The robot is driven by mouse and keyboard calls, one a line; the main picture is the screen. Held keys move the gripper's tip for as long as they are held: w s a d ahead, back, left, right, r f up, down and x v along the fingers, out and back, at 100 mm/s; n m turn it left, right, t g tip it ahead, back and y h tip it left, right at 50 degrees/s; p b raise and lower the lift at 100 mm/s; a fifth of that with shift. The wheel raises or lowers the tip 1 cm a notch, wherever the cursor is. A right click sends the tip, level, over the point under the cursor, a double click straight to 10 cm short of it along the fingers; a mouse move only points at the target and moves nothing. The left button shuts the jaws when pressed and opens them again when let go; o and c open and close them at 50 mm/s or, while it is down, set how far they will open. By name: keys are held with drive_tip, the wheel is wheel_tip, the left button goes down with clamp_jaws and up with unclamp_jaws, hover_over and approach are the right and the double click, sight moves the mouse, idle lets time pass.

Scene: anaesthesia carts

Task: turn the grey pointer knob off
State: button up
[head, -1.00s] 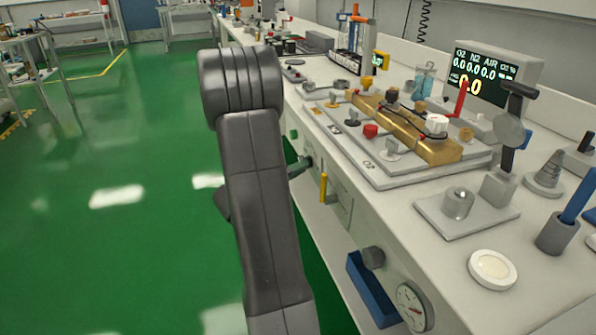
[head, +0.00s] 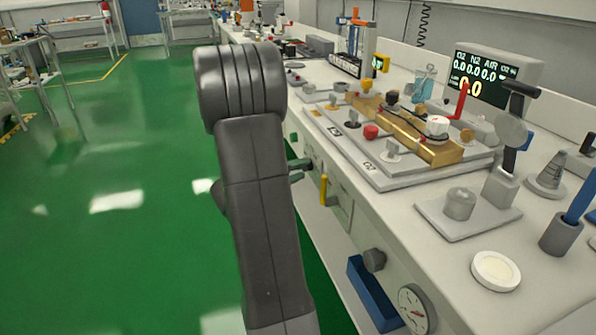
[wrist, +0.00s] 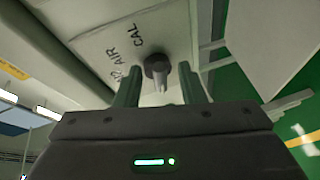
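A dark grey knob with a lighter pointer (wrist: 158,72) sits on a pale panel in the wrist view. Its pointer end is towards the bottom of that picture. The letters AIR and CAL are printed beside it, with another label partly hidden. My gripper (wrist: 160,72) is open, with one greenish finger on each side of the knob. I cannot tell whether either finger touches it. In the head view my gripper (head: 301,168) is at the cart's front face, partly behind my arm, and this knob is hidden there.
A yellow handle (head: 323,188) stands just right of my gripper. A round grey knob (head: 374,259), a blue tray (head: 368,295) and a gauge (head: 411,309) are lower on the front. The green floor (head: 110,240) to the left is clear.

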drive_tip(key=p+v, duration=0.2)
drive_tip(key=v, duration=1.1)
drive_tip(key=shift+s+a, duration=0.25)
drive_tip(key=shift+s, duration=0.1)
drive_tip(key=b+x, duration=0.2)
drive_tip(key=x, duration=1.2)
drive_tip(key=shift+a+r, duration=0.1)
drive_tip(key=shift+a, duration=0.15)
drive_tip(key=s+a+m+t+p, duration=0.1)
drive_tip(key=s+a+m+p, duration=0.1)
drive_tip(key=s+a, duration=0.7)
drive_tip(key=shift+a+f+m+h, duration=0.35)
drive_tip(key=shift+a+m+h, duration=0.05)
drive_tip(key=shift+a+m, duration=0.1)
idle(2.5)
